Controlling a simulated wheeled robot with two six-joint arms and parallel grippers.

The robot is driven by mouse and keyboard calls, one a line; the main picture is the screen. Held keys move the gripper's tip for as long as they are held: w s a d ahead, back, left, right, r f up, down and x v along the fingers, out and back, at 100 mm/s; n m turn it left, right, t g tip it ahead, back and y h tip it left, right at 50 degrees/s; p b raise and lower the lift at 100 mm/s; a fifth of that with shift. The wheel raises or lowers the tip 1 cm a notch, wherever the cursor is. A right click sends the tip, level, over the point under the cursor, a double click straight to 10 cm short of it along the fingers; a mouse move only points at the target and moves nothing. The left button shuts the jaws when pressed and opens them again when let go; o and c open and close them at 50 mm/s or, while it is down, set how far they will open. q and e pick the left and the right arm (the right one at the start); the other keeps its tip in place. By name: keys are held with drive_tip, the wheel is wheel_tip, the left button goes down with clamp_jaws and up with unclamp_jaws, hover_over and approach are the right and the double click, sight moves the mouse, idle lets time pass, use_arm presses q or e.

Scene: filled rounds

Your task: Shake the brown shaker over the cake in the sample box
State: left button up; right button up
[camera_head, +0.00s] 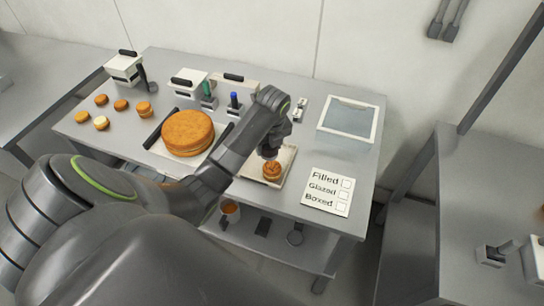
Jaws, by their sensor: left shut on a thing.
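My left gripper (269,150) reaches in from the left, points down and is shut on a small dark thing, which I take to be the brown shaker; the fingers and wrist hide most of it. Just below is a small round orange-brown cake (272,172) with dark marks on top. The cake sits in the shallow pale sample box (285,181), near the table's front edge. I cannot tell whether the held thing touches the cake. My right gripper is not in view.
A large round cake (187,131) lies on a dark-handled board left of my forearm. Several small rounds (101,122) lie farther left. A green-topped shaker (207,92) and a blue-topped shaker (235,102) stand behind. A checklist card (328,191) and a glass-topped tray (349,118) are at right.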

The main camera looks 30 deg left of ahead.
use_arm(q)
drive_tip(key=shift+r, duration=2.5)
drive_tip(key=shift+w, duration=0.1)
